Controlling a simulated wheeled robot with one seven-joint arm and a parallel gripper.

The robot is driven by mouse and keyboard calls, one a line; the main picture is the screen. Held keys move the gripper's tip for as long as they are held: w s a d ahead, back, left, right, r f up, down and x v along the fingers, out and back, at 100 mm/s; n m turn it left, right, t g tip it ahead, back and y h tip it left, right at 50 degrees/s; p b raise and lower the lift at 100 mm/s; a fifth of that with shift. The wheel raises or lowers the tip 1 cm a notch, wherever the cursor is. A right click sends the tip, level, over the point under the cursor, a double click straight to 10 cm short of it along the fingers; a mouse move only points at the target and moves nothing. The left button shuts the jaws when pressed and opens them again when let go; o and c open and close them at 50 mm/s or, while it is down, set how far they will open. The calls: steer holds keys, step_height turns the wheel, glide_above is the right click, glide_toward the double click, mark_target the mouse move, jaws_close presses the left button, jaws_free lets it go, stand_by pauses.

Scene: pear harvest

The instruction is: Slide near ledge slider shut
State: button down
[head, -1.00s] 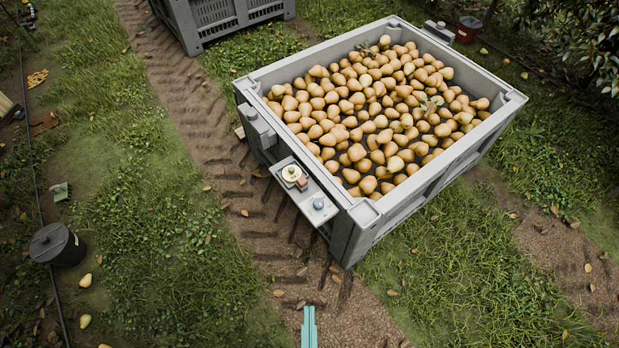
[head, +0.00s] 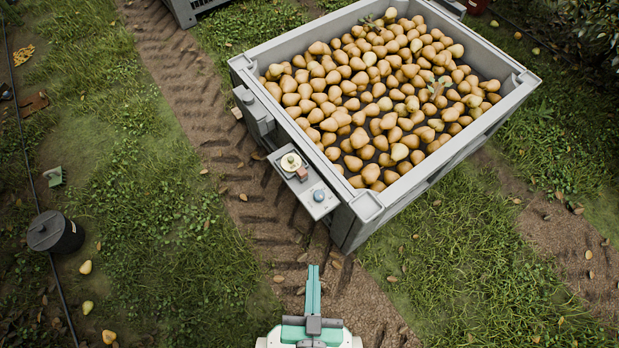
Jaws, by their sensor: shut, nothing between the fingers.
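A grey ledge (head: 304,196) sticks out from the near left side of the big grey pear bin (head: 440,163). A grey box-like housing (head: 256,117) is on the same side, farther back. I cannot tell which of these parts is the slider, or how far it stands open. My gripper (head: 313,270) is at the bottom centre, its teal fingers together and empty. It is apart from the ledge, below it in the picture.
Many pears (head: 380,95) fill the bin. A dark bucket (head: 55,232) stands at the left, with loose pears (head: 88,307) near it. A hose (head: 40,190) runs along the left side.

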steer(key=w+d+f+m+g+y, duration=0.1)
steer(key=w+d+f+m+g, duration=0.1)
steer(key=w+f+m, duration=0.4)
steer(key=w+d+f+m+g, duration=0.1)
steer(key=w+f+g, duration=0.1)
steer(key=w+f, duration=0.75)
steer(key=w+d+r+m+g+y, duration=0.2)
steer(key=w+y, duration=0.3)
steer(key=w, duration=0.6)
steer(key=shift+d+r+g, duration=0.4)
steer(key=shift+d+r, duration=0.1)
steer(key=shift+d, duration=0.05)
steer(key=shift+w, duration=0.1)
